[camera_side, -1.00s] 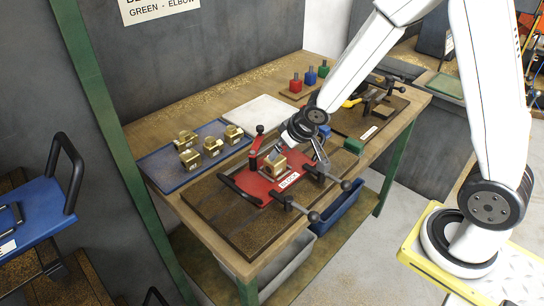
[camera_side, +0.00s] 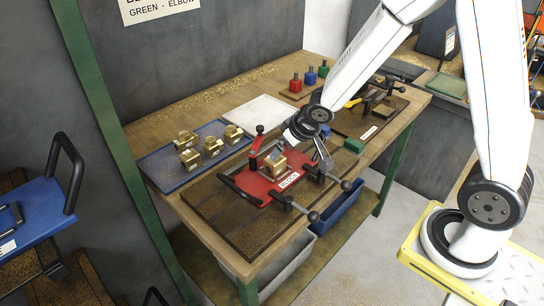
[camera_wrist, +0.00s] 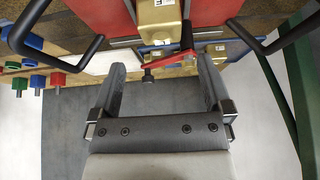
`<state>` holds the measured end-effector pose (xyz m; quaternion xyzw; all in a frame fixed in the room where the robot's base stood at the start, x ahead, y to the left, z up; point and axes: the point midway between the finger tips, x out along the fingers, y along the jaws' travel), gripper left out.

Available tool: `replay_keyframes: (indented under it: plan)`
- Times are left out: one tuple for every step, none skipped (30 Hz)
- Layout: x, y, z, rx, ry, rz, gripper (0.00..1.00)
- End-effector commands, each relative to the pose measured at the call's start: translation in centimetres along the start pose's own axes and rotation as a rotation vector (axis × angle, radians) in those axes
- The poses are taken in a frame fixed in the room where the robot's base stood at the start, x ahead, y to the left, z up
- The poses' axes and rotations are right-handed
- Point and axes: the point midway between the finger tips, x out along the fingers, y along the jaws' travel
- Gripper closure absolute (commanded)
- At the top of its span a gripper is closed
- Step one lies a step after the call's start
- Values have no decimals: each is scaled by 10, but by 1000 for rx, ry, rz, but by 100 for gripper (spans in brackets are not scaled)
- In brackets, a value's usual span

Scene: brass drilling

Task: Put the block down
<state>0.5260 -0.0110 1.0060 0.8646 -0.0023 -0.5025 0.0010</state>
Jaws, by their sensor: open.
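A brass block (camera_side: 278,163) sits in the red fixture (camera_side: 252,190) labelled BLOCK. The block also shows at the top of the wrist view (camera_wrist: 160,17), beyond my fingertips. My gripper (camera_wrist: 161,68) is open, with its two grey fingers wide apart and no block between them. In the side view my gripper is just behind and above the fixture, and its fingers are partly hidden. A red lever (camera_wrist: 172,58) with a black knob shows between the fingers in the wrist view.
Several brass blocks stand on a blue tray (camera_side: 160,163) left of the fixture. A white plate (camera_side: 262,113) lies behind. Black handles (camera_side: 237,189) and clamps (camera_side: 334,180) surround the fixture. Red, blue and green knobbed pieces (camera_side: 310,77) stand at the back right.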

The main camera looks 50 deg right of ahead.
Motion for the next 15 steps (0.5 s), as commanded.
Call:
replay_keyframes:
  plan:
    - [-2, 0, 2, 0, -4, 3, 0]
    - [-4, 0, 3, 0, -8, 6, 0]
    - [-8, 1, 5, 0, -15, 12, 0]
    - [-11, 2, 8, 0, -22, 17, 0]
    - [-14, 2, 11, 1, -31, 21, 0]
    - [-20, 3, 16, 1, -44, 28, 0]
    - [-24, 3, 20, 0, -57, 33, 0]
    - [-29, 3, 25, 0, -70, 38, 0]
    - [-35, 3, 32, 0, -90, 42, 0]
    - [-40, 3, 37, 0, -105, 44, 0]
    - [-46, 3, 43, 1, -123, 46, 0]
    - [-52, 2, 51, 2, -145, 46, 0]
    - [-57, 1, 58, 2, -163, 44, 0]
    - [-62, 0, 63, 2, -179, 41, 0]
    - [-68, -1, 71, 2, -201, 36, 0]
